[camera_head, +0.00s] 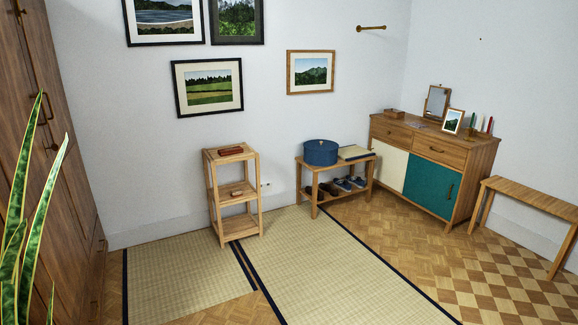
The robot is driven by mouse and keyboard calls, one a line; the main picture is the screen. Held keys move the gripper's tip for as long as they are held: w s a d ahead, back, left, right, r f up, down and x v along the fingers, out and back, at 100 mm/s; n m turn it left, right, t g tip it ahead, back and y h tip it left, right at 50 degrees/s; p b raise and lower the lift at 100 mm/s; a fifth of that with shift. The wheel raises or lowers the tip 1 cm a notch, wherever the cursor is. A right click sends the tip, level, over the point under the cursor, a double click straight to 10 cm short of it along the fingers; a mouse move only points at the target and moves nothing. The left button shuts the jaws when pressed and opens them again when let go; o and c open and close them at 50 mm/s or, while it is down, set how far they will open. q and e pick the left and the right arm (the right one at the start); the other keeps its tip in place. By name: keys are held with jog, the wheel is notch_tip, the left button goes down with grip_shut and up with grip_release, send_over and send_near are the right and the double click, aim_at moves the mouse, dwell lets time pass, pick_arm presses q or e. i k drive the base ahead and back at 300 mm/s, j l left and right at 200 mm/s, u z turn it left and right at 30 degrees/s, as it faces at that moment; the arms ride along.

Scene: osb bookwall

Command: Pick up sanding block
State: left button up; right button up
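A small wooden shelf stand (212,200) is against the back wall, left of centre. A reddish-brown flat block (231,151) lies on its top. A smaller light brown block-like thing (237,193) sits on its middle shelf. Either could be the sanding block; they are too small to tell which. Neither of my grippers is in view.
A low bench (312,175) holds a round blue box (320,152), with shoes beneath. A cabinet (460,165) and a wooden side bench (535,195) stand at right. A plant (30,215) and wardrobe (60,120) are at left. Tatami mats (335,270) in front are clear.

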aim_at(235, 193)
jog(key=i, duration=2.8)
